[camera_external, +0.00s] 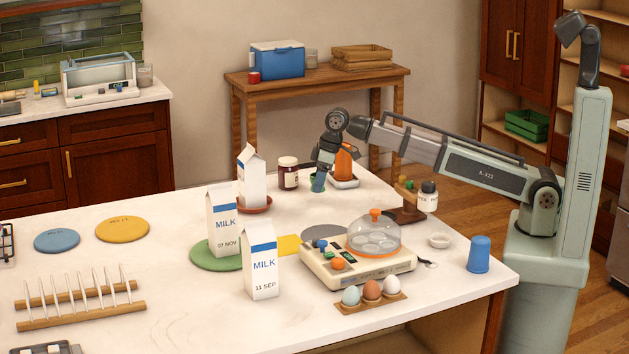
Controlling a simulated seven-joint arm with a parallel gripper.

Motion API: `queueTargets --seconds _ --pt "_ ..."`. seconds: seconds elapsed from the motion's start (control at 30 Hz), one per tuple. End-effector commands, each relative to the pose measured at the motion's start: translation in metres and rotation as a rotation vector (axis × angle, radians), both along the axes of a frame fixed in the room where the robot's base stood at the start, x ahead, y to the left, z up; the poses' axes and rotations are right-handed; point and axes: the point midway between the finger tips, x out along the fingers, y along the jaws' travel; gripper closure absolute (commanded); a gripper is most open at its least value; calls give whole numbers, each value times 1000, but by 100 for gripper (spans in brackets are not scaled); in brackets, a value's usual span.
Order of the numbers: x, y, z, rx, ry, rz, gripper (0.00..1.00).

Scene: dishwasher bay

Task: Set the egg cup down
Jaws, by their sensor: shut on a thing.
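My gripper (321,172) reaches down over the back of the white table, between the dark jar and the orange bottle. It is shut on a small blue thing (318,184), which I take to be the egg cup. The gripper hides most of it. A green patch shows right at its lower end; I cannot tell whether that is part of the cup or a thing under it, nor whether the cup touches the table.
Close by stand a dark jar (288,173), an orange bottle (344,161) and a milk carton (252,178). Two more cartons (222,222) (262,265), an egg cooker (358,262), eggs (372,289) and a blue cup (479,254) stand nearer.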

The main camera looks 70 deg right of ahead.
Motion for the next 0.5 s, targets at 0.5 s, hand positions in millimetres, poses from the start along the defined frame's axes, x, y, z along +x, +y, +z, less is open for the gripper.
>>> queueTargets --seconds 0.5 --pt "0 0 -33 0 -1 0 75"
